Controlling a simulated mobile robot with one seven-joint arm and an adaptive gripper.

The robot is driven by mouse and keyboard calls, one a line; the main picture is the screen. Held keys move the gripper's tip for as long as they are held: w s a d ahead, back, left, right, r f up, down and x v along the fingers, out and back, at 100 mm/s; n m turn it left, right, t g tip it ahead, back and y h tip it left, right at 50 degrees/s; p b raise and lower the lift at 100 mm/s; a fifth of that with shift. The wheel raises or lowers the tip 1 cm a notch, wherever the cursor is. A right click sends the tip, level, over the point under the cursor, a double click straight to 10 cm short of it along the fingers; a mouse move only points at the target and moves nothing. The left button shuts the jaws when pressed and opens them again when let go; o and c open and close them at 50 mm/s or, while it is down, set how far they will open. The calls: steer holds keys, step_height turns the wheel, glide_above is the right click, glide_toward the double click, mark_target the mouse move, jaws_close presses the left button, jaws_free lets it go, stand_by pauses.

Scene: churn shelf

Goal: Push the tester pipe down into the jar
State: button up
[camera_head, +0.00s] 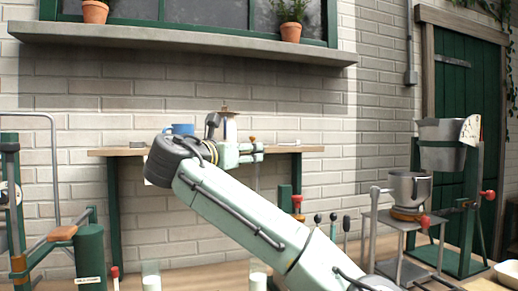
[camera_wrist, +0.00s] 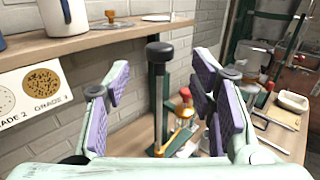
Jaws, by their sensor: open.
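In the wrist view a thin dark rod with a black knob on top (camera_wrist: 160,52) stands upright between my fingers in the picture; it may be the tester pipe, but I cannot tell for sure. My gripper (camera_wrist: 163,85) is open, with purple pads on both sides of the rod, and no contact shows. It also shows in the head view (camera_head: 250,153), in front of the wall shelf. Two clear jars with white contents, a left one (camera_head: 151,282) and a right one (camera_head: 258,281), stand at the bottom of the head view. Which jar belongs to the rod is unclear.
A wooden shelf (camera_head: 105,152) behind my gripper holds a blue mug (camera_head: 183,129). A grade card (camera_wrist: 38,93) hangs at its front edge. Several black-knobbed levers (camera_head: 333,217) and a metal pot (camera_head: 409,187) stand at right. A green machine (camera_head: 90,255) stands at left.

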steer(key=p+x, duration=0.2)
steer(key=x, duration=0.6)
steer(key=shift+w, duration=0.1)
steer(key=shift+f, duration=0.1)
jaws_close()
stand_by(0.5)
